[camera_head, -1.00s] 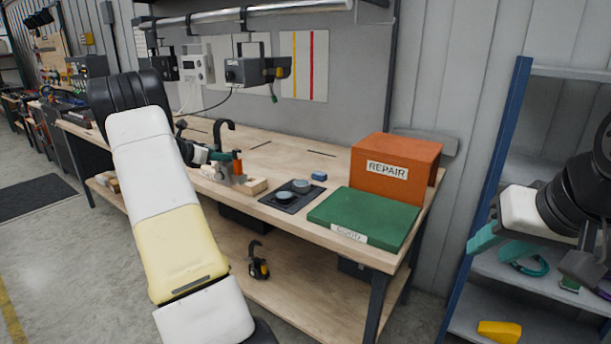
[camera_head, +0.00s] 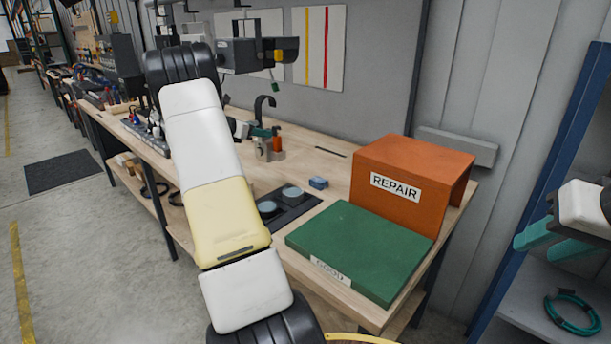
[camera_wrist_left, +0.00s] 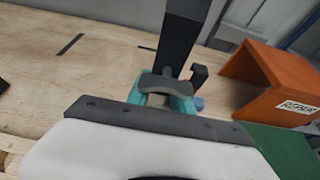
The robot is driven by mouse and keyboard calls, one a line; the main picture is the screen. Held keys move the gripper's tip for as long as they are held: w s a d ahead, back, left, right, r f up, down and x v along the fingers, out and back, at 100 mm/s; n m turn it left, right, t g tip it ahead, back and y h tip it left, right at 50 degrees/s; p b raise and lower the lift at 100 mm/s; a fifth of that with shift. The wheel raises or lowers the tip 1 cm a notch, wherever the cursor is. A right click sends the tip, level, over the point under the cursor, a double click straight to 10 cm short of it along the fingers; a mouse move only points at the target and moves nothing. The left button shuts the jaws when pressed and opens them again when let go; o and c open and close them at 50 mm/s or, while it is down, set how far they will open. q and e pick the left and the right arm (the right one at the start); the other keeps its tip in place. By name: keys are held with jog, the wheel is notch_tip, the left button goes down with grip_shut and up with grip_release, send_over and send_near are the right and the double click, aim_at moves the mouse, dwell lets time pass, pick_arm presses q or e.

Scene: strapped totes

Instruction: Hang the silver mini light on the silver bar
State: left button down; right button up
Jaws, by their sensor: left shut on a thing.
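My left gripper (camera_head: 258,133) is above the workbench, its teal fingers partly hidden by my white wrist. It is shut on a dark hooked item, whose curved hook (camera_head: 264,104) rises above the fingers. In the left wrist view a dark upright part (camera_wrist_left: 182,40) stands at the teal fingers (camera_wrist_left: 167,88); I cannot make out a silver body, so I cannot tell if this is the mini light. The silver bar is not visible now. My right gripper (camera_head: 553,240) is at the right edge, its teal fingers apart and seemingly empty.
The orange REPAIR box (camera_head: 412,178) and green board (camera_head: 360,250) occupy the bench's right end. A dark grey device (camera_head: 250,50) hangs before the back panel. A shelf (camera_head: 552,290) stands right.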

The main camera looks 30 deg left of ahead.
aim_at(261, 158)
pick_arm(q)
jog(key=shift+w, duration=0.2)
jog(key=shift+w+f, duration=0.1)
jog(key=shift+f, duration=4.7)
jog(key=shift+f, duration=0.1)
jog(key=c, duration=1.1)
grip_release()
jog(key=shift+d+f, duration=0.1)
jog(key=shift+f, duration=0.05)
